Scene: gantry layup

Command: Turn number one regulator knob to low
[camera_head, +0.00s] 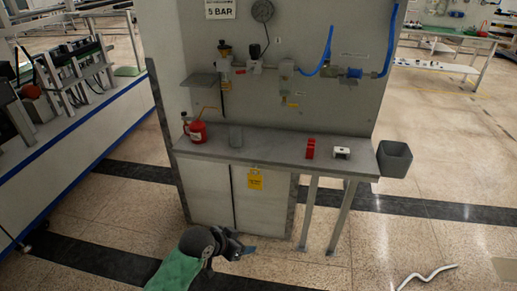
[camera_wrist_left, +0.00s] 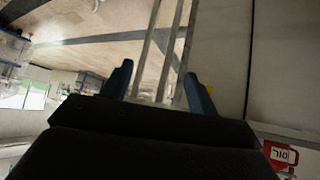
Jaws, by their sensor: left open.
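Several air-line units hang in a row on the grey panel in the head view. I cannot read which is number one or how a knob is set. My left gripper (camera_head: 246,248) is low in front of the bench, well below and away from these units. In the left wrist view its two blue-grey fingers (camera_wrist_left: 160,92) stand apart with nothing between them. My right gripper is not in view.
The bench top (camera_head: 265,146) holds a red can (camera_head: 197,132), a grey cup (camera_head: 236,136), a red block (camera_head: 310,148) and a white block (camera_head: 342,153). A grey bin (camera_head: 394,158) hangs at its right end. A white hose (camera_head: 427,276) lies on the floor. Floor before the bench is mostly clear.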

